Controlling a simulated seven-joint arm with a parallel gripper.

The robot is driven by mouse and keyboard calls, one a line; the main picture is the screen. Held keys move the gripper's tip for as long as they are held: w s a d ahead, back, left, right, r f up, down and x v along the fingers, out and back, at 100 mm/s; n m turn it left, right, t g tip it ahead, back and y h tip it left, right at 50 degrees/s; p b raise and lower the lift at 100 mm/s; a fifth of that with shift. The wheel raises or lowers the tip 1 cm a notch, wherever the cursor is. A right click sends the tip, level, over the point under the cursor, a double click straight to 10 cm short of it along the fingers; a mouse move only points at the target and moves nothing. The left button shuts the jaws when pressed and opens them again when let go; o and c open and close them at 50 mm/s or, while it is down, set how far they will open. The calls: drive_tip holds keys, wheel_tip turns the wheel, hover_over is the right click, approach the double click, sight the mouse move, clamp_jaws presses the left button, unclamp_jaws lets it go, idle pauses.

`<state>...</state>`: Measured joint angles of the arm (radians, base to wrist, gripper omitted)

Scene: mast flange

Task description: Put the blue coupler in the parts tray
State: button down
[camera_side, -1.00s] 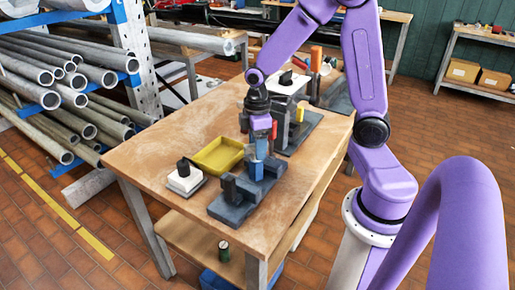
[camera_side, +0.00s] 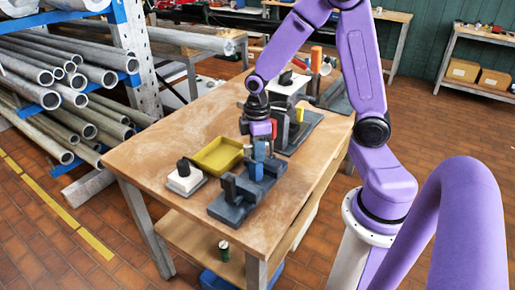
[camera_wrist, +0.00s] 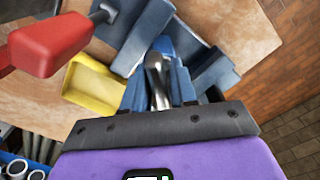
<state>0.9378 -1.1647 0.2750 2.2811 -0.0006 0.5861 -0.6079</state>
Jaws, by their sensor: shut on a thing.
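The blue coupler (camera_side: 259,151) is upright between the fingers of my gripper (camera_side: 258,143) in the side view. My gripper is shut on it, at the far end of a dark blue-grey fixture (camera_side: 232,206). I cannot tell whether the coupler still touches the fixture. In the wrist view the coupler (camera_wrist: 168,47) shows partly, beyond a shiny metal piece (camera_wrist: 155,80) between the fingers (camera_wrist: 160,72). The yellow parts tray (camera_side: 210,167) looks empty and lies just left of my gripper. It also shows in the wrist view (camera_wrist: 97,85).
A white block with a black knob (camera_side: 185,181) stands left of the fixture. A second dark fixture (camera_side: 305,125) with red and yellow parts stands behind. A red handle (camera_wrist: 50,45) shows at the wrist view's upper left. The wooden table (camera_side: 140,160) is bare at its left.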

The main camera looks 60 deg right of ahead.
drive_tip(key=shift+a, duration=0.7)
drive_tip(key=shift+r, duration=0.1)
drive_tip(key=shift+r, duration=3.4)
drive_tip(key=shift+w+r, duration=0.1)
drive_tip(key=shift+w, duration=0.05)
drive_tip(key=shift+w+d+r, duration=0.55)
drive_tip(key=w+d+f, duration=0.2)
drive_tip(key=w+d, duration=0.1)
drive_tip(key=w, duration=0.7)
drive_tip(key=w+d+f, duration=0.1)
drive_tip(key=w+f, duration=0.4)
drive_tip(key=f, duration=0.3)
drive_tip(key=shift+f, duration=0.3)
